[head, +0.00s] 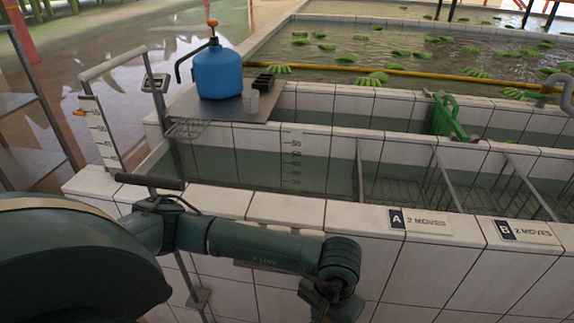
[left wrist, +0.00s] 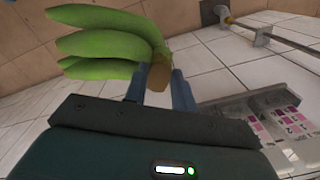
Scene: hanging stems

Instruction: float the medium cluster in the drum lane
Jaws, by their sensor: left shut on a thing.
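In the left wrist view my left gripper (left wrist: 160,88) is shut on the brown crown of a green banana cluster (left wrist: 105,35). Its several fingers point to the upper left. Whether it is the medium one I cannot tell. In the head view my left arm (head: 265,250) crosses the front wall; the gripper's fingertips and the cluster are out of frame below. Water channels (head: 250,165) lie behind that wall, divided by low tiled walls and metal bars. No label naming a drum lane is readable. My right gripper is not in view.
Signs A (head: 420,221) and B (head: 527,231) read "2 MOVES". A green crate-like object (head: 447,117) sits at a divider. Several clusters float in the back pool (head: 400,30). A printed board (left wrist: 265,118) lies right of my gripper.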

